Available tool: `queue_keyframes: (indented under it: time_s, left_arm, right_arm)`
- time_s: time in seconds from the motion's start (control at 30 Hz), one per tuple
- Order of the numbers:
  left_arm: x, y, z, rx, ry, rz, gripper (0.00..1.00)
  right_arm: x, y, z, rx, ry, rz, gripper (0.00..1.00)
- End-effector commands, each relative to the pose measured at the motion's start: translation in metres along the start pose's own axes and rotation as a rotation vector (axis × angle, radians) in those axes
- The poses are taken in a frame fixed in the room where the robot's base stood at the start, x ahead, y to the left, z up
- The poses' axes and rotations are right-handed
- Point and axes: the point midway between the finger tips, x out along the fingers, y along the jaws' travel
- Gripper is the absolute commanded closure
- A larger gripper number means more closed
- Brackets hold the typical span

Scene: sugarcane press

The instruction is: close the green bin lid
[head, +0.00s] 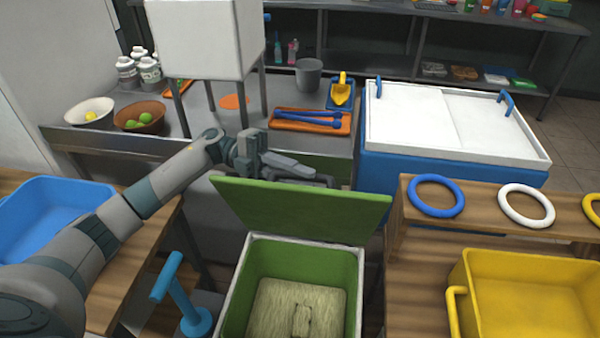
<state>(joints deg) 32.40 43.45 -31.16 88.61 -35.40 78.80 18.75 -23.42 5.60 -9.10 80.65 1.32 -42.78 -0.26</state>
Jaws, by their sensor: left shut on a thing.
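The green bin (304,257) stands at the bottom centre, with a whitish outer wall and a pale fibrous mass inside. Its green lid (303,212) is raised and tilted back from the far rim, so the bin is open. My left gripper (292,172) is shut at the lid's upper far edge, on the lid. The lid hides part of the fingers, so the exact contact is unclear. My right gripper is not in view.
A blue tub (52,209) is at left and a blue-handled post (182,295) stands left of the bin. A wooden stand with rings (436,196) and a yellow tub (530,292) are at right. A white-topped cooler (450,130) stands behind.

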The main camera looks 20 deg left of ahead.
Motion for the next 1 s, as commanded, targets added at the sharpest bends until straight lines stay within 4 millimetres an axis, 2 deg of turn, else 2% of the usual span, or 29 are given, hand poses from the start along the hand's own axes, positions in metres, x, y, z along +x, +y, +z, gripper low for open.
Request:
queue_keyframes:
  time_s: [0.23, 0.47, 0.77, 1.0]
  left_arm:
    - [0.009, 0.015, -0.022, 0.074, 0.001, 0.033, 1.00]
    - [0.021, 0.037, -0.051, 0.183, 0.001, 0.078, 1.00]
    - [0.035, 0.071, -0.085, 0.329, 0.002, 0.139, 1.00]
    - [0.043, 0.098, -0.105, 0.432, 0.002, 0.182, 1.00]
  right_arm:
    - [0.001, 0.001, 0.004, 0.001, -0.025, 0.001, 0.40]
    - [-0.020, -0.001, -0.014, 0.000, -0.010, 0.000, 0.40]
    - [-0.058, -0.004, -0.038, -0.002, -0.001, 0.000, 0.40]
    - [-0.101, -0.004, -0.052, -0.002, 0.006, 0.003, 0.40]
